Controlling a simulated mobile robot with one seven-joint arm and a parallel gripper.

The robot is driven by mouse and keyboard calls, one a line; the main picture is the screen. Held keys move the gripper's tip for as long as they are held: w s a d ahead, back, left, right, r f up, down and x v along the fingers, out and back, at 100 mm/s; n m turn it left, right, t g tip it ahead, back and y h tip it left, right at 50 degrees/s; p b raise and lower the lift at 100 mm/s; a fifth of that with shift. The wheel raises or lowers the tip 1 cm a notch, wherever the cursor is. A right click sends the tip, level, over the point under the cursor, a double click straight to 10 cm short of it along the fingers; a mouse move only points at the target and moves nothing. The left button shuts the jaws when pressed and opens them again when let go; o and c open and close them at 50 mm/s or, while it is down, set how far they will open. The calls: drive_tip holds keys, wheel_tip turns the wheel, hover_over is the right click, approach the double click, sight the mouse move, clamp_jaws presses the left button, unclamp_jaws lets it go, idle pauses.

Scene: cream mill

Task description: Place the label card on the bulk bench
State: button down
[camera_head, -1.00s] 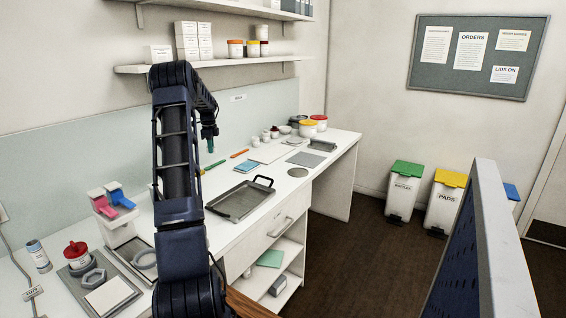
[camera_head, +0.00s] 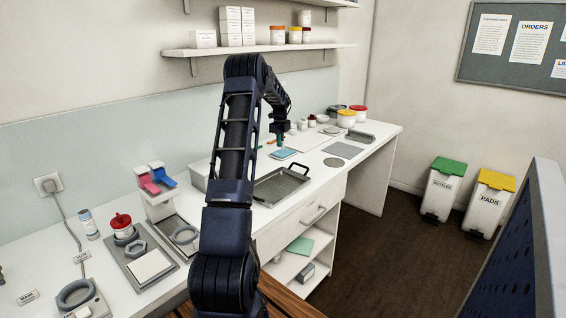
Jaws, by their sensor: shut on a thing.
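My gripper (camera_head: 281,140) is small and far off at the end of my arm, above the back part of the long white bench (camera_head: 374,146), just over a blue pad (camera_head: 284,154). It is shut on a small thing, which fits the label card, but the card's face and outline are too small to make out. A teal piece shows at the fingertips. Whether the held thing touches the bench I cannot tell. I see no writing that marks this bench as the bulk bench.
A grey tray with handles (camera_head: 261,203) stands in front of the gripper. Tubs with yellow lid (camera_head: 346,117) and red lid (camera_head: 358,112) stand at the back. A blue panel (camera_head: 520,250) is near right.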

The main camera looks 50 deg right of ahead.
wheel_tip(320, 180, down, 12)
drive_tip(key=shift+r, duration=0.25)
idle(0.3)
drive_tip(key=shift+f, duration=0.1)
drive_tip(key=c, duration=1.6)
unclamp_jaws()
